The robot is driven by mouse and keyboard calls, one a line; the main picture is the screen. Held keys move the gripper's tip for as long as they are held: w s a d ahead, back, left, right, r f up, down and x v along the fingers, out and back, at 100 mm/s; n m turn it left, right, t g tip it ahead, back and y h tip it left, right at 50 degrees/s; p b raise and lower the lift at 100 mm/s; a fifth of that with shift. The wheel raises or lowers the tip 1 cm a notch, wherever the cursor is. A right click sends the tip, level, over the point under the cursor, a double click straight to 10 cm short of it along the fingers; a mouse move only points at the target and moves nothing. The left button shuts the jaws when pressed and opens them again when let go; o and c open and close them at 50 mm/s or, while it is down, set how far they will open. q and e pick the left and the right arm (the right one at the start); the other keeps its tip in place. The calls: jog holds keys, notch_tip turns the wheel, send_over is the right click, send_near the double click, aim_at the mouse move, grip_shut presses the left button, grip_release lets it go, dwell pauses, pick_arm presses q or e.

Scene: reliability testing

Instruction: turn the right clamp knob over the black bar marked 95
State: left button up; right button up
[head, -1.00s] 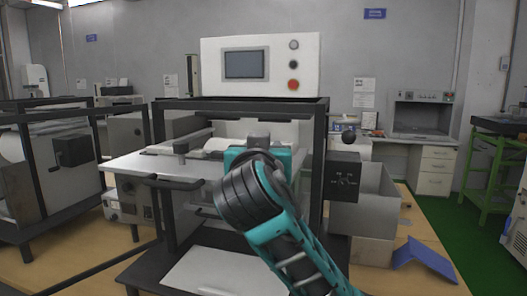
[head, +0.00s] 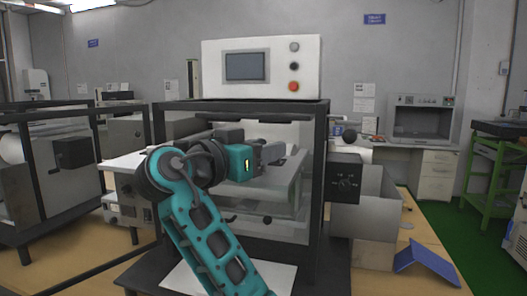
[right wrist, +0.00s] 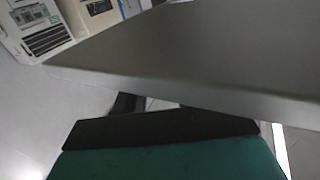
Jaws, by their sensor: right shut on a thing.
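My right gripper (head: 272,153) points to the right inside the machine's front opening in the head view. It is shut on the right clamp knob, which its fingers and wrist largely hide. The black bar below the knob and its mark 95 cannot be made out. In the right wrist view, a broad grey surface (right wrist: 200,60) fills much of the picture close above the gripper's teal body and covers the fingertips. My left gripper is not in view.
The machine's dark frame (head: 315,150) stands close around the arm. A white plate (head: 124,164) juts out at the left. A black control box (head: 345,178) sits to the right, above an open grey bin (head: 375,215). A blue angled piece (head: 425,256) lies on the table.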

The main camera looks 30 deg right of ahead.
dwell(0.4)
jog(key=o, duration=0.9)
jog(key=shift+o, duration=0.2)
jog(key=b+v, duration=0.2)
jog(key=v, duration=1.1)
jog(key=shift+d, duration=0.1)
